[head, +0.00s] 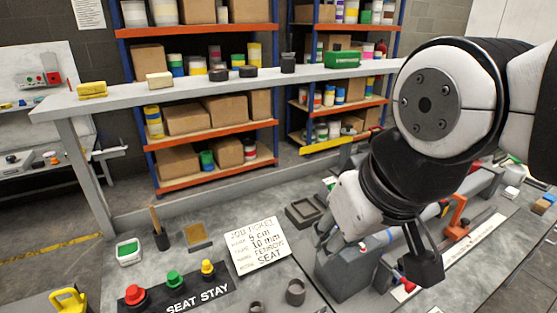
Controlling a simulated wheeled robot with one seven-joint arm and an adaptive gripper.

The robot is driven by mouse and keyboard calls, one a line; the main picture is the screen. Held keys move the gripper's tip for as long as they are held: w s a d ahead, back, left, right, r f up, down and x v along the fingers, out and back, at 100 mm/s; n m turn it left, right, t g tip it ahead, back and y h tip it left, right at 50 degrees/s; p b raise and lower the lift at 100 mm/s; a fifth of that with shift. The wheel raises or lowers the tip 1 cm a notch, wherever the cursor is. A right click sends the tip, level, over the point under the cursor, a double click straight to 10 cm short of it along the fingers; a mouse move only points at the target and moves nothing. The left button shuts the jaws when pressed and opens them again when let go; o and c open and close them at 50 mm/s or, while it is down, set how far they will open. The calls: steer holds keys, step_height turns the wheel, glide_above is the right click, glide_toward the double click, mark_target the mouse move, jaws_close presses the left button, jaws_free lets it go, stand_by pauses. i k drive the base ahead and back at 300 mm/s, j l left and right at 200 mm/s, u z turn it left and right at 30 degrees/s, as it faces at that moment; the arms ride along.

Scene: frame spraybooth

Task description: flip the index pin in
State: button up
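My gripper (418,266) hangs below my wrist at the right of the head view, low over a grey fixture (350,268) on the bench. One dark finger shows clearly; the other is not clearly visible, so its opening cannot be told. A small red part (409,286) shows just below and left of the fingertip; I cannot tell whether they touch. An orange bracket (457,220) stands to the right of the gripper. I cannot clearly identify the index pin; my wrist and gripper hide part of the fixture.
A panel (185,297) marked SEAT STAY holds red, green and yellow knobs. A job ticket (258,246) lies left of the fixture. Dark cups (295,292) stand in front of it. A raised shelf (215,83) runs behind, with loaded racks beyond.

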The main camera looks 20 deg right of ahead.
mark_target(410, 287)
steer(key=z, duration=0.8)
steer(key=k+z, duration=0.15)
steer(key=k, duration=0.45)
